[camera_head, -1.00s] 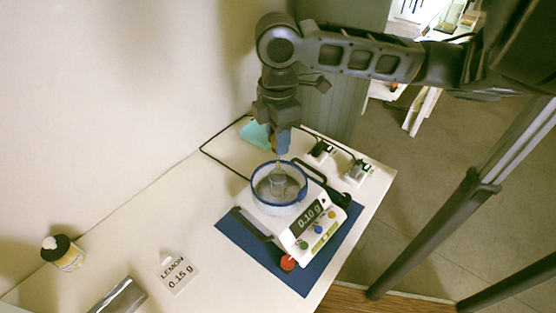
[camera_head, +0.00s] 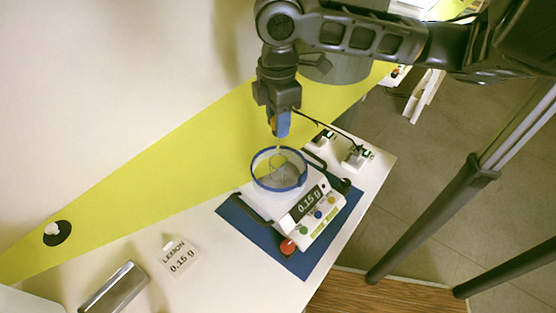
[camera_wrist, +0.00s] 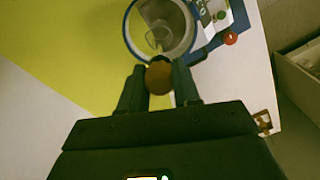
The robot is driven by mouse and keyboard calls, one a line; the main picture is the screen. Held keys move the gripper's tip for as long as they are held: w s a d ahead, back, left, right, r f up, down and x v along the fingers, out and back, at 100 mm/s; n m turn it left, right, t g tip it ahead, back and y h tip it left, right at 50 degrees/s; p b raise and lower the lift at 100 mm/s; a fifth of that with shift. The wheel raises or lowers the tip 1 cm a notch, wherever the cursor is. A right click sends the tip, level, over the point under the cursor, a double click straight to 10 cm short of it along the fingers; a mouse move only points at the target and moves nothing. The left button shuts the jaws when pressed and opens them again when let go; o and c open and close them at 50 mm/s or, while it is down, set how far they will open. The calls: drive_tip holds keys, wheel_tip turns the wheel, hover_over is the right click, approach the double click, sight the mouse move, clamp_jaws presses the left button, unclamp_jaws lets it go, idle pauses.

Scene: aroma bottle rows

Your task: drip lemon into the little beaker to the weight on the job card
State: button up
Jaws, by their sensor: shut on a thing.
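My gripper (camera_head: 280,125) is above the scale, pointing down, and is shut on a dropper. Its orange-brown bulb (camera_wrist: 159,77) shows between the fingers in the wrist view. Its thin tip (camera_head: 278,149) hangs over the little beaker (camera_head: 278,177); I cannot tell whether a drop hangs from it. The clear beaker stands inside a round blue-rimmed shield (camera_head: 304,180) on the white scale (camera_head: 318,222); it also shows in the wrist view (camera_wrist: 158,38). The scale display (camera_head: 307,202) reads 0.15 g. The job card (camera_head: 180,257) reads LEMON 0.15 g.
A dark round top (camera_head: 57,233) shows at left. A metallic block (camera_head: 115,288) lies near the card. The scale is on a blue mat (camera_head: 262,237) with a red button (camera_head: 287,247).

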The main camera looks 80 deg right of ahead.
drive_tip(key=shift+r, duration=1.65)
drive_tip(key=shift+a, duration=0.1)
idle(1.5)
